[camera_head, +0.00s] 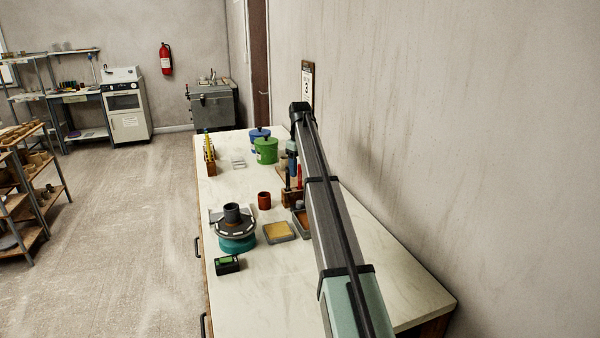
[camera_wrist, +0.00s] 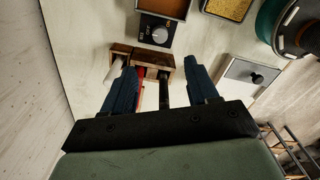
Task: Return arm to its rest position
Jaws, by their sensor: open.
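My arm (camera_head: 322,205) stretches from the bottom of the head view along the right side of the bench, its far end near the wall. My gripper (camera_wrist: 163,72) shows in the wrist view with two dark blue fingers spread apart and nothing held between them. A wooden tool rack (camera_wrist: 121,50) with a red item and a dark upright tool appears below and between the fingers. The exact height of the fingers over the rack cannot be told. In the head view the rack (camera_head: 290,198) is partly hidden by my arm.
The wall (camera_head: 420,120) is close on the right. The bench's near right is clear.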

